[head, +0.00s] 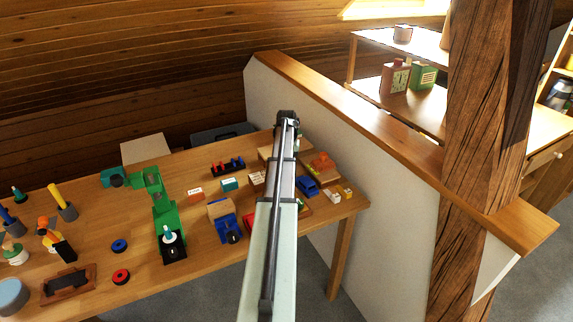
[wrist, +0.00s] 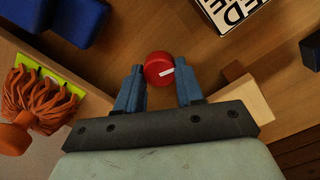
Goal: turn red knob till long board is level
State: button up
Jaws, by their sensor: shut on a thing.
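The red knob (wrist: 158,68) shows in the wrist view, a round red cap with a small white mark on its face. My gripper (wrist: 160,75) has its two blue-grey fingers on either side of the knob, shut on it. In the head view my arm reaches over the right part of the table and hides the knob. I cannot pick out the long board for sure in either view, so its tilt cannot be told. A pale wood piece (wrist: 247,98) lies just right of the right finger.
In the wrist view a lettered block (wrist: 232,12) lies above right, blue pieces (wrist: 75,20) above left, and an orange tufted toy (wrist: 40,98) at left. The table (head: 130,265) holds many toys. A low wall (head: 330,150) stands behind its right end, near a wooden post (head: 490,100).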

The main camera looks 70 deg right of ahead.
jog(key=o, duration=1)
jog(key=shift+o, duration=0.2)
jog(key=shift+r, duration=0.1)
notch_tip(320, 180, up, 14)
jog(key=shift+w+f, duration=0.1)
jog(key=shift+f, duration=0.1)
